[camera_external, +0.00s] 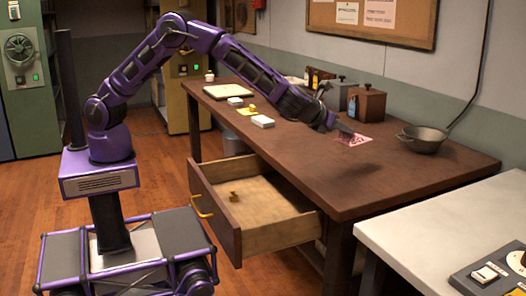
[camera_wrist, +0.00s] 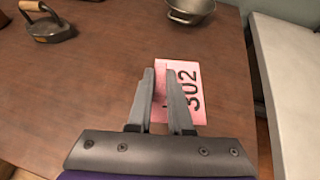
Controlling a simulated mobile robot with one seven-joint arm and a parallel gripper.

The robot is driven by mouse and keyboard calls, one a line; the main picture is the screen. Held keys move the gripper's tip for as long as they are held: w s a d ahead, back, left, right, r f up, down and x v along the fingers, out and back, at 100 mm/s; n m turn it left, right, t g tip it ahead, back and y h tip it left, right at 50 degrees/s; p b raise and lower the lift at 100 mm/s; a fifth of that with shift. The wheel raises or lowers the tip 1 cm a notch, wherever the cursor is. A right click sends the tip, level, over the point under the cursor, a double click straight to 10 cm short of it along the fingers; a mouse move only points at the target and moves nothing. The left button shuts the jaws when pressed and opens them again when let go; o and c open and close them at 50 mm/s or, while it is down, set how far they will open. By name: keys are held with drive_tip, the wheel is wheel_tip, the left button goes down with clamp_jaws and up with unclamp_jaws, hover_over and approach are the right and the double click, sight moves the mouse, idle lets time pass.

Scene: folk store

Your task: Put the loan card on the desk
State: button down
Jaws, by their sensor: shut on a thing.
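The loan card is a pink rectangle (camera_external: 353,139) at my gripper's fingertips over the desk. In the wrist view the card (camera_wrist: 186,92) shows the black number 302, and the fingers hide part of its left side. My gripper (camera_external: 340,129) points at the card from the left. In the wrist view my gripper (camera_wrist: 160,73) has its two grey fingers close together, shut on the card. The desk (camera_external: 410,175) is a brown wooden table along the wall. I cannot tell whether the card touches the desk top or is just above it.
A grey pot (camera_external: 423,139) stands to the right of the card. A brown box (camera_external: 367,104) stands behind. An iron (camera_wrist: 48,27) shows in the wrist view. The desk's drawer (camera_external: 265,208) is open. A white-topped table (camera_external: 455,220) is at front right. The desk's front right is clear.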

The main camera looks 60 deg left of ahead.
sight(352, 174)
drive_tip(key=d+h, duration=0.1)
drive_tip(key=d, duration=0.1)
drive_tip(key=d+m, duration=0.1)
drive_tip(key=d, duration=0.1)
drive_tip(key=d+r+m+h, duration=0.1)
drive_tip(key=shift+w+d+r+h, duration=0.1)
drive_tip(key=shift+w+d+h, duration=0.05)
drive_tip(key=shift+d+h, duration=0.2)
wheel_tip(352, 174, down, 10)
drive_tip(key=b, duration=0.2)
drive_tip(key=shift+b, duration=0.4)
drive_tip(key=shift+f, duration=0.2)
drive_tip(key=c, duration=0.8)
unclamp_jaws()
drive_tip(key=shift+r, duration=0.1)
drive_tip(key=shift+c, duration=0.2)
drive_tip(key=shift+r, duration=0.15)
drive_tip(key=v, duration=1.2)
drive_tip(key=shift+p, duration=0.3)
